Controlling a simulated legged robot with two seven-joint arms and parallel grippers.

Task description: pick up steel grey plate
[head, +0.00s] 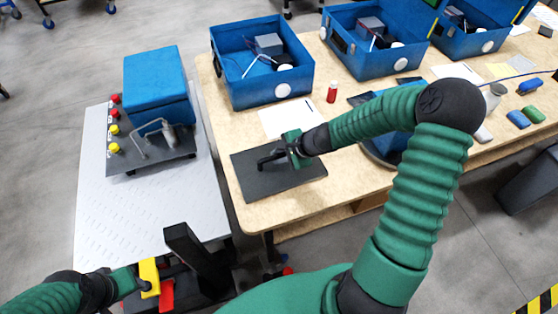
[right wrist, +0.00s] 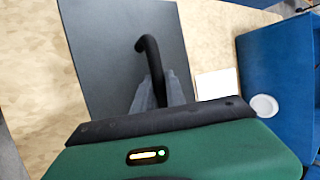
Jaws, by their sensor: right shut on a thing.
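The steel grey plate (head: 247,187) is a flat dark rectangle at the near left corner of the wooden table, with a black curved handle (head: 268,158) on top. It also fills the upper middle of the right wrist view (right wrist: 105,50), where its handle (right wrist: 150,55) rises between the grey fingers. My right gripper (head: 289,152) is above the plate and shut on its handle, partly hiding it. I cannot tell whether the plate touches the table. My left gripper (head: 137,284) is at the lower left beside a yellow part; its fingers do not show clearly.
Several blue open boxes (head: 262,92) stand along the back of the wooden table (head: 222,135). A white sheet (head: 285,118) and a small red bottle (head: 332,92) lie beyond the plate. A grey cart (head: 95,205) at the left bears a blue box (head: 155,75) and a dark fixture.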

